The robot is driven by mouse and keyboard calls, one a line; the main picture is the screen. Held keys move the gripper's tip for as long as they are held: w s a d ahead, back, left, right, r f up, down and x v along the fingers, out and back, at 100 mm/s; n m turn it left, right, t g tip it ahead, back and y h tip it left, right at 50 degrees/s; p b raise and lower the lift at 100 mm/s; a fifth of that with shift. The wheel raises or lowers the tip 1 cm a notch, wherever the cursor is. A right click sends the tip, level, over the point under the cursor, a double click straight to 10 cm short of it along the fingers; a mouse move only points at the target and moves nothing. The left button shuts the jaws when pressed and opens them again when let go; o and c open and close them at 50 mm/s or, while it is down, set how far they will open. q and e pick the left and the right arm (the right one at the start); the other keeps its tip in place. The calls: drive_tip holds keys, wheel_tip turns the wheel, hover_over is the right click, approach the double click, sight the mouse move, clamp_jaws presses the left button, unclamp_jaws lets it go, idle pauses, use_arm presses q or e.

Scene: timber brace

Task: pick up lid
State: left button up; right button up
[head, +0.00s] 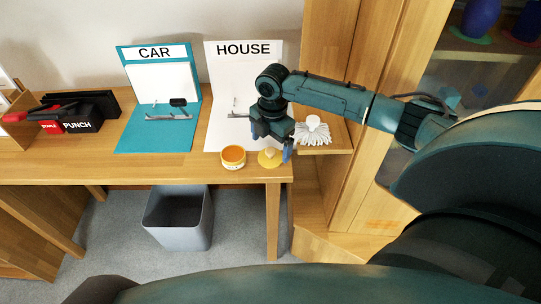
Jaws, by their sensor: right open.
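A round yellow lid (269,159) lies on the table near its right front corner. An orange round container (233,156), open at the top, stands just left of the lid. My right gripper (283,153) is above the right part of the lid, fingers pointing down. It is open and holds nothing that I can see. It hides part of the area behind the lid, and I cannot tell how high it is above the table. My left gripper is not in view.
The wooden table (80,170) carries a teal CAR board (150,138), a white HOUSE board (218,130) with small items, and a PUNCH box (82,124). A white tasselled object (314,131) is right of the gripper. A grey bin (178,220) stands below. Wooden cabinet (345,60) at right.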

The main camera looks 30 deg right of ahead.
sight(271, 150)
drive_tip(key=shift+f, duration=1.55)
drive_tip(key=shift+c, duration=0.3)
drive_tip(key=c, duration=1)
